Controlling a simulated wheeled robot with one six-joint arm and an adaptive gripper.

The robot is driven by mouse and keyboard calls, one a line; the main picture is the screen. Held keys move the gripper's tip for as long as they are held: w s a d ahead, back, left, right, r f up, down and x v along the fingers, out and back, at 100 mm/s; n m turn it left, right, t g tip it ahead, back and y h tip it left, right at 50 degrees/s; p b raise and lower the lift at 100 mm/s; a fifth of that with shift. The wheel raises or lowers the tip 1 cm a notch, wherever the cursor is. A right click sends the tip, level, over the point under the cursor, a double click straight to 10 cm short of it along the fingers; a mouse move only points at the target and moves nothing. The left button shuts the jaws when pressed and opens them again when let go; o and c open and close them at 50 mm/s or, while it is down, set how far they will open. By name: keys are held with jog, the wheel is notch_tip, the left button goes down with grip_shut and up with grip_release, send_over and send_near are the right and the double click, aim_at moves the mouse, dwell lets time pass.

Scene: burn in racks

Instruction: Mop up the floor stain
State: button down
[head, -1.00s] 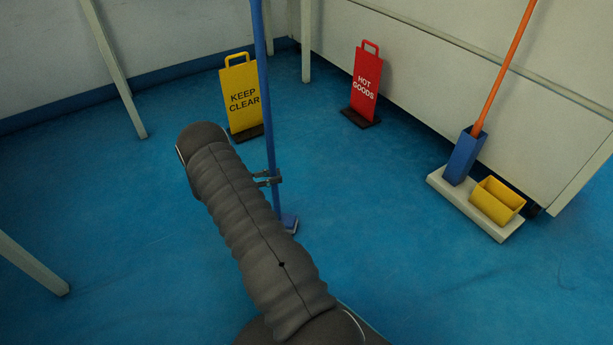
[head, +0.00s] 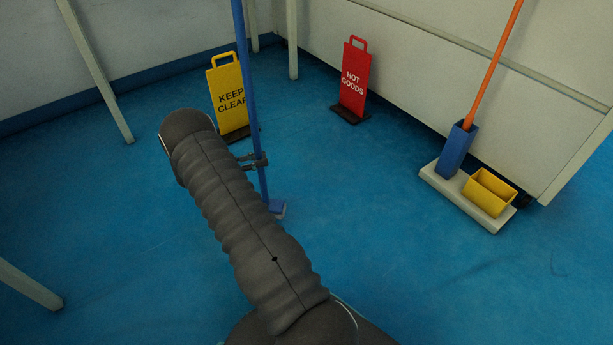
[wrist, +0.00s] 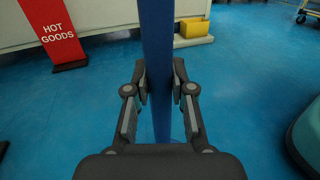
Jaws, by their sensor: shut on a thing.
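My gripper (head: 257,162) is shut on the blue pole of a mop (head: 243,70), which stands nearly upright. In the wrist view the mop pole (wrist: 157,60) runs between the two fingers of my gripper (wrist: 159,85). I cannot make out a clear stain; a faint dark mark (head: 485,262) shows on the floor at the right.
A yellow KEEP CLEAR sign (head: 228,95) stands behind the pole, and a red HOT GOODS sign (head: 354,80) stands right of it. A pale base (head: 440,186) at right holds a blue socket (head: 457,150) with an orange pole and a yellow bin (head: 488,192). The middle floor is open.

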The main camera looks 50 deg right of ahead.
aim_at(257, 153)
jog(key=shift+r+p, duration=0.7)
jog(key=shift+r, duration=0.85)
jog(key=shift+a, duration=0.1)
